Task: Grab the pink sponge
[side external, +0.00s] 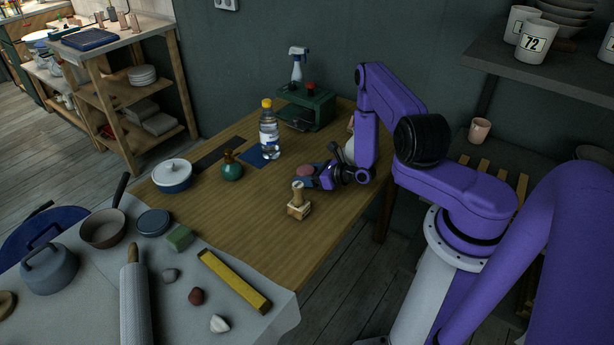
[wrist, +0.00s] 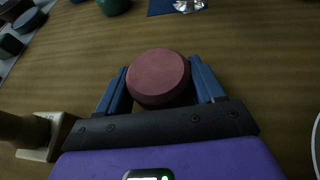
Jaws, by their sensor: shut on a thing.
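The pink sponge (wrist: 158,76) is a round, thick disc. It sits between the two blue fingers of my gripper (wrist: 160,88) in the wrist view, and the fingers are shut on its sides. In the side external view, the sponge (side external: 305,171) shows small at my gripper (side external: 308,175), at or just above the wooden table (side external: 240,220). I cannot tell whether the sponge touches the table.
A wooden stamp (side external: 298,201) stands close to my gripper, at lower left in the wrist view. A green machine (side external: 304,108) is behind. The table's front middle is clear.

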